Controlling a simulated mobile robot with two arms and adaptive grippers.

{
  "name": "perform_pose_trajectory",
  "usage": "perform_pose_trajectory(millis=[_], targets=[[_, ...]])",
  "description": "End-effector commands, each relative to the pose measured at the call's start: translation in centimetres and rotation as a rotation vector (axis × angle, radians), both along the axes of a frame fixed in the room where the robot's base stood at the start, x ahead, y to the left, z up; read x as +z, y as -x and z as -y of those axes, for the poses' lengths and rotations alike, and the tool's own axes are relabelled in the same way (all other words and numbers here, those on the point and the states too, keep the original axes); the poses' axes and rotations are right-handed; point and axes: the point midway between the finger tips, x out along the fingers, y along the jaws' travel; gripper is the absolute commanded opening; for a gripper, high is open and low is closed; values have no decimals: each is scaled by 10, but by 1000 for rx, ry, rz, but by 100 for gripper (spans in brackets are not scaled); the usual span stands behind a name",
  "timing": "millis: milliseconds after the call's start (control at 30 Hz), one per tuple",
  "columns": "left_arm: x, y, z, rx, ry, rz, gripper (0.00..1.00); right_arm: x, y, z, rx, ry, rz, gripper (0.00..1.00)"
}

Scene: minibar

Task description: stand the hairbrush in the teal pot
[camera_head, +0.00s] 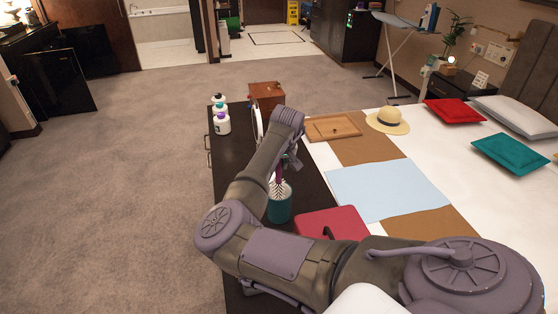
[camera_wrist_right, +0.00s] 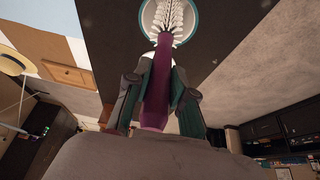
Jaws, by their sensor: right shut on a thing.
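The teal pot (camera_head: 279,207) stands upright on the dark bench top; its round rim also shows at the top of the right wrist view (camera_wrist_right: 146,12). My right gripper (camera_head: 287,163) is just above the pot, partly hidden by its own arm. It is shut on the purple handle of the hairbrush (camera_wrist_right: 158,80), between its two fingers. The white bristle head (camera_head: 280,188) points down at the pot's mouth. It overlaps the opening in both views; I cannot tell how deep it sits. My left gripper is not in view.
White bottles (camera_head: 221,123) and a brown box (camera_head: 267,95) stand at the far end of the dark bench (camera_head: 230,170). A red case (camera_head: 331,224) lies right of the pot. The bed (camera_head: 440,150) holds a straw hat (camera_head: 387,121) and a wooden tray (camera_head: 333,127).

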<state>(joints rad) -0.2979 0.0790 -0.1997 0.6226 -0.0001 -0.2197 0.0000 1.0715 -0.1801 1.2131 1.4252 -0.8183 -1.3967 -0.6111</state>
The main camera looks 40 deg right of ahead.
Motion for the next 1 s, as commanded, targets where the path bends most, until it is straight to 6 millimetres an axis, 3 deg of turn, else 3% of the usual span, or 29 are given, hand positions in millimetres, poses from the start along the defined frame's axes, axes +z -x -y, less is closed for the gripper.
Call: perform_pose_trajectory(millis=[333,367,533,833,1000], targets=[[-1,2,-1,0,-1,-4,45,-3,0,0,0,0,1,0],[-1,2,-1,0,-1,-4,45,-3,0,0,0,0,1,25],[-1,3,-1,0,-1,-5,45,-3,0,0,-1,0,1,52],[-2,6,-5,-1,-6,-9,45,-3,0,0,-1,0,0,52],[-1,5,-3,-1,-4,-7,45,12,5,-2,-3,2,1,52]])
